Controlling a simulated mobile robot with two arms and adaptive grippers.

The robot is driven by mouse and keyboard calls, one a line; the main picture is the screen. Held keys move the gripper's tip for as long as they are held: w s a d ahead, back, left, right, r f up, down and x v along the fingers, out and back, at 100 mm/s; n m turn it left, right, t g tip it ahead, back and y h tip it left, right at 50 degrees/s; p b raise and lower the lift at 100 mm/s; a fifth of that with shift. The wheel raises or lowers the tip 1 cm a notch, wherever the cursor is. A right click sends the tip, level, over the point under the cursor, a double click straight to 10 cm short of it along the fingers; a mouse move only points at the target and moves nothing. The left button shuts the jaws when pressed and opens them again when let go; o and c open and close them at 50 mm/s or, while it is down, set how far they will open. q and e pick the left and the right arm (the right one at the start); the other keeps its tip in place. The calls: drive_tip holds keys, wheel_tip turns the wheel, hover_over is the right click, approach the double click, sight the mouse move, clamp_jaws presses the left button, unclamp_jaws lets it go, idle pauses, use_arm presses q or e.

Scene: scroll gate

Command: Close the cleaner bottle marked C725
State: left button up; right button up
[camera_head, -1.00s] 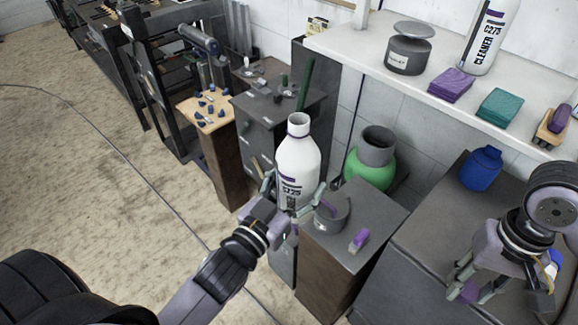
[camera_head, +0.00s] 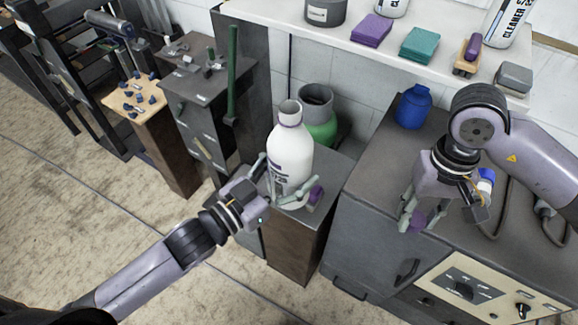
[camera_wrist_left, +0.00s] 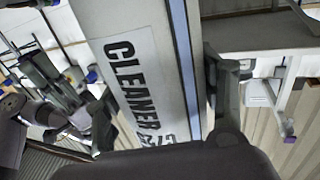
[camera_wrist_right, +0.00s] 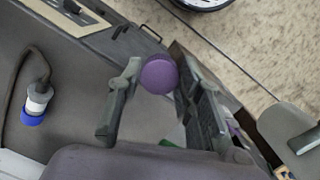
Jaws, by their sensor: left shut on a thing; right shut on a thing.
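The white cleaner bottle (camera_head: 291,150) has an open neck with no cap on it. It stands nearly upright in my left gripper (camera_head: 284,184), whose fingers are shut around its lower body. The left wrist view shows its label with CLEANER (camera_wrist_left: 130,85) and part of the code, the end cut off. My right gripper (camera_head: 421,221) is shut on a small purple cap (camera_wrist_right: 158,76), to the right of the bottle and apart from it.
A dark cabinet with a blue bottle (camera_head: 413,106) is at right. A shelf (camera_head: 400,60) holds purple and teal blocks and another cleaner bottle (camera_head: 508,20).

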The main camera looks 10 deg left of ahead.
drive_tip(key=shift+w, duration=0.1)
drive_tip(key=w+a+r+m, duration=0.4)
drive_tip(key=a+r, duration=0.1)
drive_tip(key=a, duration=0.1)
wheel_tip(320, 180, up, 20)
drive_tip(key=m+t+y, duration=0.1)
drive_tip(key=m+t, duration=0.1)
drive_tip(key=m, duration=1.4)
hover_over(287, 107)
drive_tip(key=shift+w+d, duration=0.1)
drive_tip(key=shift+d, duration=0.35)
drive_tip(key=shift+a+r+m, duration=0.25)
drive_tip(key=shift+r+m, duration=0.15)
drive_tip(key=shift+m, duration=0.1)
drive_tip(key=shift+f, duration=0.1)
drive_tip(key=shift+f, duration=1.85)
